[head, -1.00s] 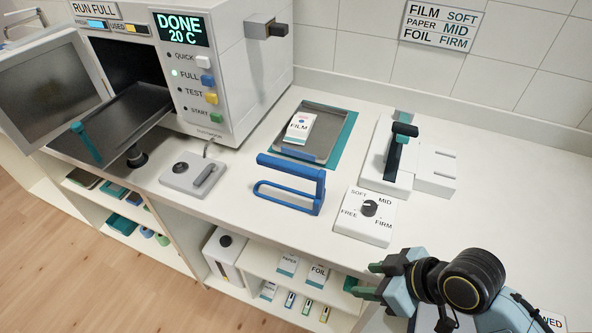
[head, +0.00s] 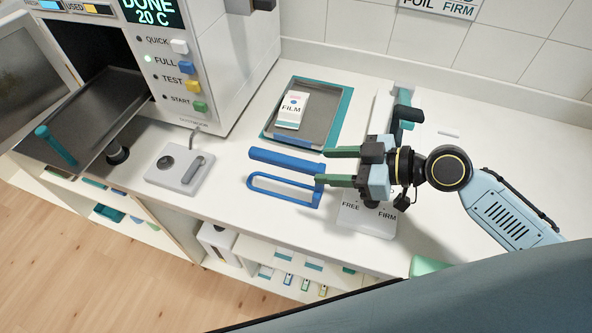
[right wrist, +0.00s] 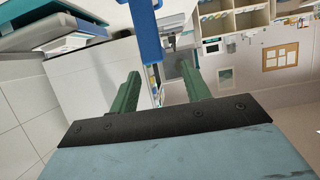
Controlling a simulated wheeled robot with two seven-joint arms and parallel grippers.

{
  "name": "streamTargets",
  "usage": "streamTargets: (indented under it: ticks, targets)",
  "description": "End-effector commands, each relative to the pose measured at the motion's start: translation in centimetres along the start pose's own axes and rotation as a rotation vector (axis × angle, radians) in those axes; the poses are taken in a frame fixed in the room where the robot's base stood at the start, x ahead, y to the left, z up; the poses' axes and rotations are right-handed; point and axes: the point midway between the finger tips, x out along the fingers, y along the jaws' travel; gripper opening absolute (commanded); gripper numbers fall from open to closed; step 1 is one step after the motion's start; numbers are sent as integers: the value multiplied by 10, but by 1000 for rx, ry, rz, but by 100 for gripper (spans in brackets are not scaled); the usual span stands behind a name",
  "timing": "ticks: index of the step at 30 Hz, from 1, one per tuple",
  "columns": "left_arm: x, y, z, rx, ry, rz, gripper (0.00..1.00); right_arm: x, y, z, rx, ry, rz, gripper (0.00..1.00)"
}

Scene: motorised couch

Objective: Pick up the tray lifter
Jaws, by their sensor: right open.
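The blue tray lifter (head: 285,160), a frame with a top bar and a lower loop, stands on the white counter in front of the grey tray. My right gripper (head: 322,166) is open, its green fingers pointing left at the lifter's right end. In the right wrist view the lifter's blue bar (right wrist: 147,32) shows ahead, roughly between the fingertips (right wrist: 160,72). The fingers partly hide that end, and I cannot tell whether they touch it. My left gripper is not in view.
A grey tray (head: 322,115) with a FILM packet (head: 292,110) lies behind the lifter on a teal mat. The oven (head: 215,60) stands open at left with a tray (head: 95,115) sticking out. A dial box (head: 362,220) sits under my right gripper. A grey switch box (head: 180,170) is left.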

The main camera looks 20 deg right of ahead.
Motion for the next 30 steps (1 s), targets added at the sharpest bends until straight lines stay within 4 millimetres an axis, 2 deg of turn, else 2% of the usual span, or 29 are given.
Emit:
streamTargets:
  ticks: [3, 11, 16, 21, 29, 30]
  targets:
    - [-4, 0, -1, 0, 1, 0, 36, 15, 1, -1, 2, 1, 2, 47]
    - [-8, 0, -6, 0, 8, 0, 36, 32, 2, -3, 3, 1, 1, 47]
    - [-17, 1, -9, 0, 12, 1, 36, 55, 4, -9, 3, 1, 0, 47]
    - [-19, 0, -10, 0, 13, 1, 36, 72, 4, -6, 3, -2, 1, 47]
    - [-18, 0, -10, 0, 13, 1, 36, 75, 4, -5, 1, -3, 1, 47]
    - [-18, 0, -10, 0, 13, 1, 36, 75, 4, -5, 1, -3, 1, 43]
